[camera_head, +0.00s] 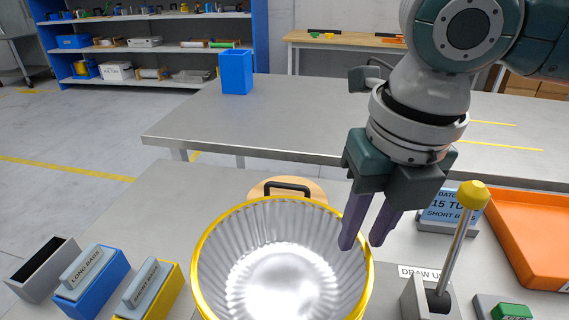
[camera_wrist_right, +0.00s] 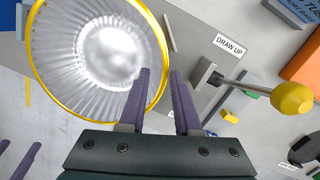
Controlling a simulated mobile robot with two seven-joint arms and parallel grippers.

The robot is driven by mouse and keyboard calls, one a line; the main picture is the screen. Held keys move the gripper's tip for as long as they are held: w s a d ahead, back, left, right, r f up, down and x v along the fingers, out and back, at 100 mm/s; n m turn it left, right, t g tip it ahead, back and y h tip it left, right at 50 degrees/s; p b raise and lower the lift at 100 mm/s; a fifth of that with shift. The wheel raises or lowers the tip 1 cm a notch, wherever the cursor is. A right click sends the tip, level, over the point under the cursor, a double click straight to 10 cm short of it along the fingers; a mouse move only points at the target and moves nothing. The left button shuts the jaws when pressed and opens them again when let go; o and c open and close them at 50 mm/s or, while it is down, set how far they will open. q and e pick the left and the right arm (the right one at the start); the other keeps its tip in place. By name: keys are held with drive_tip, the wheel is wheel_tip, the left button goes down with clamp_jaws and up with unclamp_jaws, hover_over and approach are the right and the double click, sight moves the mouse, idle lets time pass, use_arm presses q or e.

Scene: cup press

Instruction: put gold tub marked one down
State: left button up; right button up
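The tub (camera_head: 230,262) is silver and ribbed inside with a gold rim, upright at the front middle in the head view. No number shows on it. It fills the upper left of the wrist view (camera_wrist_right: 75,70). My right gripper (camera_head: 362,242) points down at the tub's right rim, one purple finger over the inside and one outside. The fingers (camera_wrist_right: 160,72) stand apart with a clear gap around the rim. Whether the tub's base touches the table is hidden. My left gripper (camera_wrist_right: 16,155) shows only in part at the wrist view's lower left, its fingers apart.
A yellow-knobbed lever (camera_head: 458,235) stands close right of my right gripper, by a DRAW UP label. An orange tray (camera_head: 520,240) lies farther right. A black-handled wooden lid (camera_head: 287,188) is behind the tub. LONG BAGS (camera_head: 92,280) and yellow (camera_head: 150,290) holders stand left.

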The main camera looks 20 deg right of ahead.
sight(356, 314)
drive_tip(key=shift+o, duration=1.3)
